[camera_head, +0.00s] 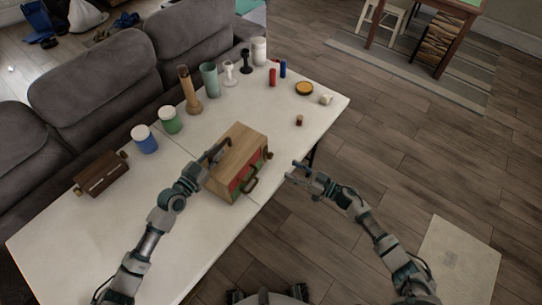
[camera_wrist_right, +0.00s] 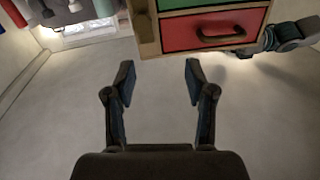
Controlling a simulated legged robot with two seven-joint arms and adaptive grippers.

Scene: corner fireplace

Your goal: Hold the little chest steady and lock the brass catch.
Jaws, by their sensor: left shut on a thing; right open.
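The little chest (camera_head: 243,147) is a wooden box on the white table, with green and red drawer fronts facing the near right side. My left gripper (camera_head: 213,152) is shut on the chest at its left side. My right gripper (camera_head: 294,171) is open and empty, apart from the chest, to its right. In the right wrist view the open fingers (camera_wrist_right: 158,85) point toward the chest's red drawer (camera_wrist_right: 188,33) with its dark handle. A small dark fitting (camera_head: 268,154) sticks out at the chest's right; I cannot tell whether it is the brass catch.
The white table (camera_head: 130,225) holds a brown box (camera_head: 101,175), blue jar (camera_head: 145,140), green jar (camera_head: 170,120), wooden mill (camera_head: 188,92) and other small items along the back. A small brown cube (camera_head: 299,120) lies right of the chest. A grey sofa (camera_head: 95,75) stands behind.

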